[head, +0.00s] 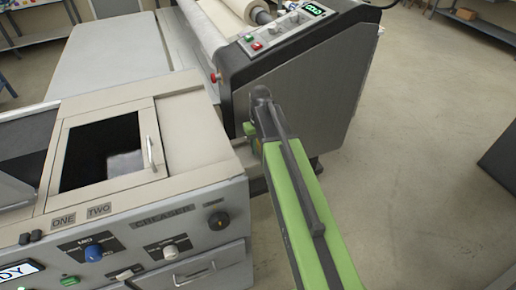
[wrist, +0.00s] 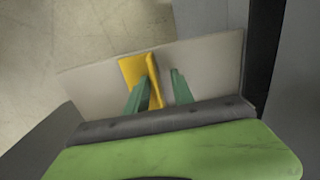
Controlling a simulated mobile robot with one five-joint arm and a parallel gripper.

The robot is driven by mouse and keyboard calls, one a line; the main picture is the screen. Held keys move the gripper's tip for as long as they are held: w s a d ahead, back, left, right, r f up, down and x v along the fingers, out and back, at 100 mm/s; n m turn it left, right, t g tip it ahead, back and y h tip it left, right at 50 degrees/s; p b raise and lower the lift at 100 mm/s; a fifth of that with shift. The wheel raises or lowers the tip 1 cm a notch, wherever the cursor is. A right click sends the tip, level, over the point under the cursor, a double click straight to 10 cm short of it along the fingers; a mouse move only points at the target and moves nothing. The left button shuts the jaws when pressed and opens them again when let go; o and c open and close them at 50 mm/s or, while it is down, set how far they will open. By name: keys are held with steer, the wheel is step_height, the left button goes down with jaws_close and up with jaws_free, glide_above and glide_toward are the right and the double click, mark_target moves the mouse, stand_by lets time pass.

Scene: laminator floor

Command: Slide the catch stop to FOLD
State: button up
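In the wrist view a yellow piece (wrist: 136,70), which looks like the catch stop, sits on a pale beige plate (wrist: 212,62). It has a flat tab and an upright fin. My gripper (wrist: 159,73) is open, its two green fingers apart. The fin stands between them, close to the left finger, with a gap to the right finger. I cannot tell whether the left finger touches it. No FOLD mark is readable. In the head view my arm reaches to the right end of the creaser (head: 165,212) and hides the yellow piece.
The creaser front has a blue knob (head: 93,253), a white knob (head: 171,252) and a black knob (head: 218,221). A laminator (head: 300,85) with a red knob (head: 213,78) stands just behind my arm.

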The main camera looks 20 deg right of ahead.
mark_target(260, 154)
step_height(260, 154, up, 17)
steer(key=p, duration=1.7)
steer(key=shift+r, duration=0.2)
